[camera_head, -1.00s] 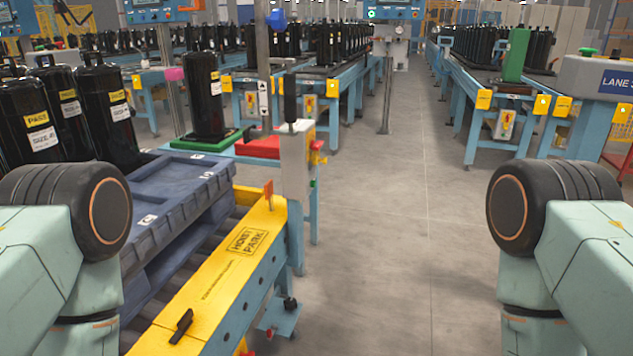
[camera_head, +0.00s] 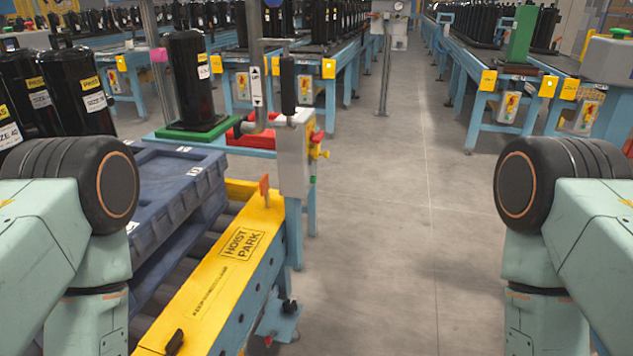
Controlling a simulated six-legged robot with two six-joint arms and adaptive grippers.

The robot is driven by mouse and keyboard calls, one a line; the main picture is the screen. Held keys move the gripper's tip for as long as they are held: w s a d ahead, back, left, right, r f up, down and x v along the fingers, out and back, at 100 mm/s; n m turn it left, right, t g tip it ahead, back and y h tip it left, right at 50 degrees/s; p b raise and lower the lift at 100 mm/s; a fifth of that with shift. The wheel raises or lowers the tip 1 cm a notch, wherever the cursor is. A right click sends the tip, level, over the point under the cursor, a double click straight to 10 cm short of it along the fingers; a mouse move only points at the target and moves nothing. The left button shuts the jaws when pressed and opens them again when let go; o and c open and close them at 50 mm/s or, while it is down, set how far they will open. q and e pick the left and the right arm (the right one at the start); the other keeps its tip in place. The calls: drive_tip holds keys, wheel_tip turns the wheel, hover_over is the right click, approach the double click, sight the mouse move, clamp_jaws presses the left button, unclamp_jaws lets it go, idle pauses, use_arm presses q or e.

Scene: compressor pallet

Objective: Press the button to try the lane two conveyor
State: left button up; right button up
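A green push button (camera_head: 621,33) sits on a grey box (camera_head: 608,62) at the upper right edge, beyond my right arm. The lane number on that box is not readable now. Another green button (camera_head: 10,31) shows at the far upper left. Small control boxes hang on the conveyor legs on the right, one (camera_head: 509,106) nearer the aisle and one (camera_head: 586,116) further right; I cannot tell which lane they serve. My two arms come in from the lower left and lower right, but neither gripper shows. Nothing of mine touches a button in view.
A yellow hoist park rail (camera_head: 215,282) and a dark blue pallet (camera_head: 168,185) stand close on the left. Black compressors (camera_head: 188,80) stand behind them. A grey post (camera_head: 386,75) rises in the aisle. The grey floor (camera_head: 400,230) between my arms is clear.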

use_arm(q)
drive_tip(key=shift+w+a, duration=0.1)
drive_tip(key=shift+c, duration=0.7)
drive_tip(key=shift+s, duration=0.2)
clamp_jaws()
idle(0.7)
